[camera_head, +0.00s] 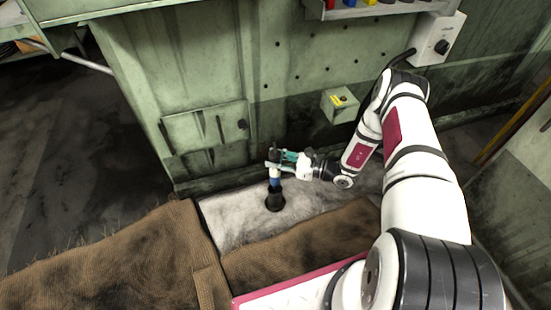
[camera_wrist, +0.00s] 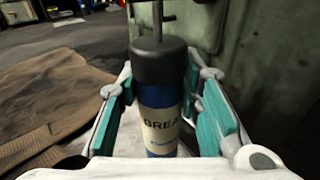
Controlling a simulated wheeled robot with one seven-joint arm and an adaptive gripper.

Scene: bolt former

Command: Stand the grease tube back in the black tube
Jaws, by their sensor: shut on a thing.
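The grease tube (camera_wrist: 160,118) is upright, with a black cap and rod on top and a blue and cream label reading "GREA". In the head view its blue lower part (camera_head: 275,182) shows below my gripper (camera_head: 274,165). My gripper is shut on the tube, with teal finger pads on both sides of it in the wrist view (camera_wrist: 168,100). The black tube (camera_head: 275,202) stands upright on the pale grey surface, directly below the grease tube in the head view. I cannot tell whether the grease tube's lower end is inside its mouth or just above it.
Brown sacking (camera_head: 120,262) covers the left and front of the pale grey surface (camera_head: 230,215). A green machine wall (camera_head: 205,90) stands close behind the gripper, with a small box (camera_head: 340,104) on it. Dark floor lies at the left.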

